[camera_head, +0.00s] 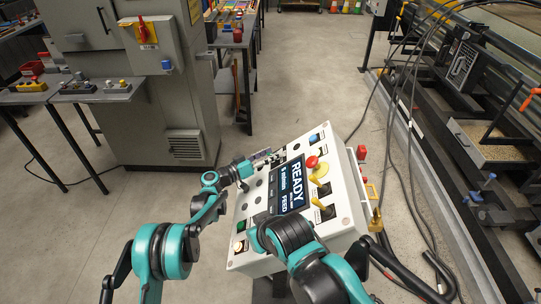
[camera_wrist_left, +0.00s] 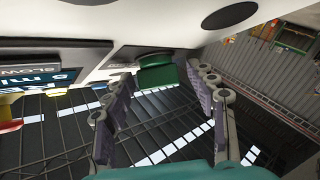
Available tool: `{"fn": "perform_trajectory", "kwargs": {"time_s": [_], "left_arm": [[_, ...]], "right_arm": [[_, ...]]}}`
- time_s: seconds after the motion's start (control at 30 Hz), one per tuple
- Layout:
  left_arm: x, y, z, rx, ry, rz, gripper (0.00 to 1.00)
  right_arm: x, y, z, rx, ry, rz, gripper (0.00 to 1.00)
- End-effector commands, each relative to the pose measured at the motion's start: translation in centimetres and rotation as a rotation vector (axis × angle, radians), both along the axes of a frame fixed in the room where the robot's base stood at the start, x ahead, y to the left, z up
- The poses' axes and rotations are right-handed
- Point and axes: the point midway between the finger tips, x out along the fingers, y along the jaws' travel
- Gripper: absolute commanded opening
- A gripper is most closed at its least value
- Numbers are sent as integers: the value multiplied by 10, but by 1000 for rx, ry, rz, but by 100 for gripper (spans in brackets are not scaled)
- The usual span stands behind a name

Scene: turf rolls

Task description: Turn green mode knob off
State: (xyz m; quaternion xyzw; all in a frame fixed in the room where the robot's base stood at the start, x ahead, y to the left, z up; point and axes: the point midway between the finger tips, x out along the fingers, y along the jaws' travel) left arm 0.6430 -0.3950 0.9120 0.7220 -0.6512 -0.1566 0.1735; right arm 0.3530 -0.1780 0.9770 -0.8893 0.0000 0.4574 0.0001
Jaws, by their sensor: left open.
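A dark green knob (camera_wrist_left: 157,72) shows in the left wrist view at the edge of the pale control panel. My left gripper (camera_wrist_left: 164,82) is open, with one finger to each side of the knob. Clear space shows between the knob and both fingers, so it looks ungripped. In the head view my left gripper (camera_head: 266,157) is at the upper left edge of the control panel (camera_head: 246,207); the knob there is hidden or too small to tell. My right arm crosses the panel's lower part, and its gripper is not seen.
The panel has a lit screen (camera_head: 290,185) reading READY, a red mushroom button (camera_head: 312,162), yellow levers (camera_head: 319,203) and a green button (camera_head: 240,226). A grey cabinet (camera_head: 165,95) stands behind at left.

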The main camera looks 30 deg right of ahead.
Motion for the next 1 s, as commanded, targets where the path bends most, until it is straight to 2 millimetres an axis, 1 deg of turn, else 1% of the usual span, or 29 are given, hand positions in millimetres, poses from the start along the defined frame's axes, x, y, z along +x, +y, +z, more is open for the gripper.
{"fn": "perform_trajectory", "kwargs": {"time_s": [0.17, 0.2, 0.27, 0.3, 0.33, 0.37, 0.73, 1.0], "left_arm": [[0, 0, 0, 0, 0, 1, 57], [0, 0, 0, 0, 0, 1, 46], [0, 0, 0, 0, 0, 1, 30], [0, 0, 0, 0, 0, 1, 20], [0, 0, 0, 0, 0, 1, 12], [0, 0, 0, 0, 0, 1, 6], [0, 0, 1, 14, 23, 32, 6], [-1, 0, 2, 70, 112, 159, 6]], "right_arm": [[0, 0, 0, 0, 0, 0, 0], [0, 0, 0, 0, 0, 0, 0], [0, 0, 0, 0, 0, 0, 0], [0, 0, 0, 0, 0, 0, 0], [0, 0, 0, 0, 0, 0, 0], [0, 0, 0, 0, 0, 0, 0], [0, 0, 2, 0, 0, 0, 0], [0, 0, 7, 0, 0, 0, 0]]}}
